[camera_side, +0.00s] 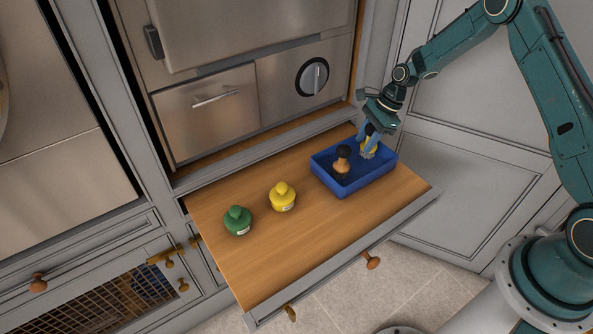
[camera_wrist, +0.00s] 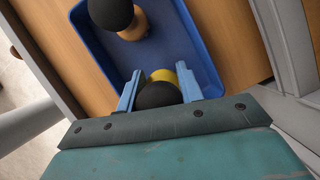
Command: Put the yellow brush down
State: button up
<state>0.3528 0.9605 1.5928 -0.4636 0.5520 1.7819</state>
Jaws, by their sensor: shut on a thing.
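My gripper (camera_side: 369,137) points down over the right part of the blue tray (camera_side: 345,189). It is shut on the yellow brush (camera_side: 363,145), which is mostly hidden by the fingers in the side view. In the wrist view my gripper (camera_wrist: 158,83) has its two light-blue fingers on either side of the brush's black knob, with the yellow body (camera_wrist: 164,75) showing just beyond it. The brush is within the tray's walls; I cannot tell whether it touches the tray floor.
A wooden brush with a black knob (camera_side: 342,162) stands in the tray's left part, apart from my gripper. The front of the board is clear.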

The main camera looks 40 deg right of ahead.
jog(key=shift+f, duration=1.25)
jog(key=shift+f, duration=0.15)
jog(key=o, duration=1)
jog(key=v, duration=1.2)
jog(key=shift+r, duration=0.25)
